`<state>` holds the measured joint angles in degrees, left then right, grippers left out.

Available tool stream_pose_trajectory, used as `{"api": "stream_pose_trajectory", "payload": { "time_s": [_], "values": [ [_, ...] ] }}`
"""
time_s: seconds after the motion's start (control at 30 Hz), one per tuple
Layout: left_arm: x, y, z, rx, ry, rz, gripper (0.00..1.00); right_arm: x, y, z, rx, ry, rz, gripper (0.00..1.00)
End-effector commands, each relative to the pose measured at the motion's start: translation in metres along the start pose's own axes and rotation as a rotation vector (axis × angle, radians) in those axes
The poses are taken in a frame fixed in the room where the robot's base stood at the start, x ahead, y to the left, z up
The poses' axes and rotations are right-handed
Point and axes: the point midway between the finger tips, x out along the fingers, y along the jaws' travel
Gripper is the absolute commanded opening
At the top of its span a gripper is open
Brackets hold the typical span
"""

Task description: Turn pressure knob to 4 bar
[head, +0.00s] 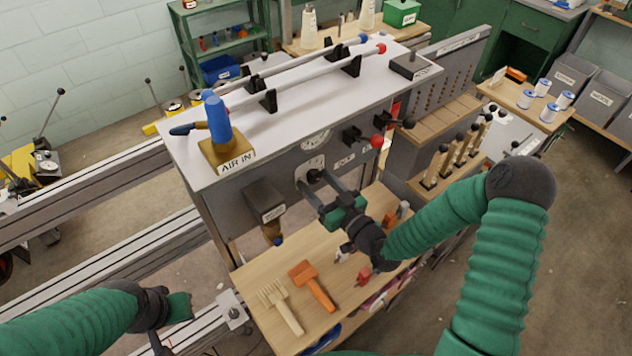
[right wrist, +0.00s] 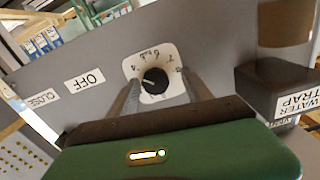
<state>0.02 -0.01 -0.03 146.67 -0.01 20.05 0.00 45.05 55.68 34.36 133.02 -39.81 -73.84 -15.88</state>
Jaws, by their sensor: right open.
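The pressure knob (head: 314,176) is a black round knob on a white dial plate on the front of the grey cabinet. In the right wrist view the knob (right wrist: 154,81) shows between my two fingers, with a light pointer mark toward its upper left; the dial numbers are too small to read surely. My right gripper (head: 322,190) is open, its fingers reaching toward the panel on either side of the knob. I cannot tell whether they touch it. My left gripper (head: 178,308) is low at the left, partly hidden, its jaws unclear.
A blue valve (head: 217,115) on the AIR IN block stands on the cabinet top. The water trap (head: 265,199) juts out left of the dial. A red-knobbed lever (head: 377,141) is to the right.

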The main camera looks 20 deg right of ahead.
Motion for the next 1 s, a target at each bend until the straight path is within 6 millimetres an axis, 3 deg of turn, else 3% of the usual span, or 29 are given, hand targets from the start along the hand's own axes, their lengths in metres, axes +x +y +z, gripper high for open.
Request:
{"api": "stream_pose_trajectory", "payload": {
  "time_s": [0.27, 0.7, 1.0],
  "values": [
    [0.0000, 0.0004, 0.0001, 0.001, 0.000, 0.000, 0.00, 0.0039, -0.0010, 0.0008, -0.001, -0.002, 0.001, 0.58],
    [0.0000, 0.0002, 0.0001, 0.001, 0.000, 0.000, 0.00, 0.0041, -0.0019, 0.0004, -0.001, 0.000, -0.002, 0.02],
    [-0.0009, 0.0003, -0.0002, 0.001, 0.000, 0.000, 0.00, 0.0039, -0.0010, -0.0002, 0.071, 0.001, 0.000, 0.00]
  ]
}}
